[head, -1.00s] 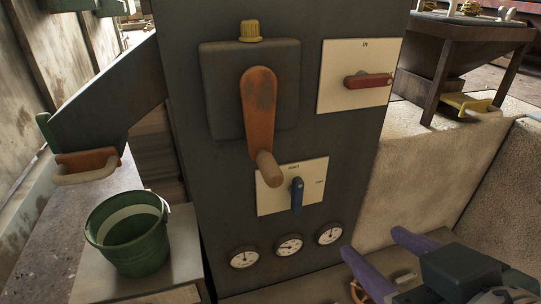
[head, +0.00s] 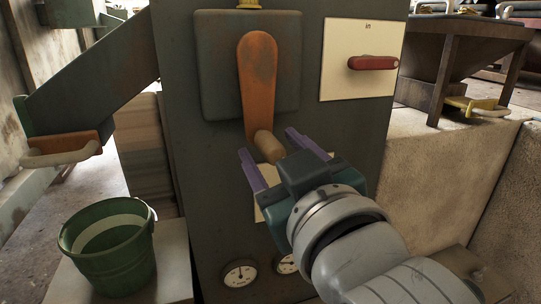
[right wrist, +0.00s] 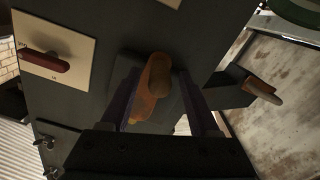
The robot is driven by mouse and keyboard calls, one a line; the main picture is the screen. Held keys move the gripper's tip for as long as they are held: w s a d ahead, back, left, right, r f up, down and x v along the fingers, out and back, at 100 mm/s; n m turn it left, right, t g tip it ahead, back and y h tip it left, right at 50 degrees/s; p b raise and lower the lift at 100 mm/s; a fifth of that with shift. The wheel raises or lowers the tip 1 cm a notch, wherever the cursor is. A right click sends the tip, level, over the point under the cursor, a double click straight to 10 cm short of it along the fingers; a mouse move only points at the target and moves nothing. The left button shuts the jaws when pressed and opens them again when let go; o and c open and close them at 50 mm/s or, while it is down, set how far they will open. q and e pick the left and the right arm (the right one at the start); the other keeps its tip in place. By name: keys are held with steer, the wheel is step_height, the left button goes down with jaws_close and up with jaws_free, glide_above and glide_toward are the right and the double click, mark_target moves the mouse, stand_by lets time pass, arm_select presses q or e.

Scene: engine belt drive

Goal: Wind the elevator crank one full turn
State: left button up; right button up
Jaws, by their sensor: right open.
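The elevator crank (head: 258,80) is an orange, worn arm on a dark box on the grey cabinet. It hangs straight down, with a tan handle (head: 268,147) sticking out at its lower end. My right gripper (head: 272,150) is open, with its purple fingers on either side of the handle. The gripper hides the lower plate with the blue lever. My left gripper is not in view.
A red lever (head: 373,63) on a white plate sits on the cabinet's upper right. Gauges (head: 239,272) are at the cabinet's bottom, partly hidden by my arm. A green bucket (head: 112,262) stands at lower left, below a chute with a pale handle (head: 60,157).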

steer(key=shift+w+a, duration=0.15)
steer(key=shift+w, duration=0.4)
jaws_close()
stand_by(1.1)
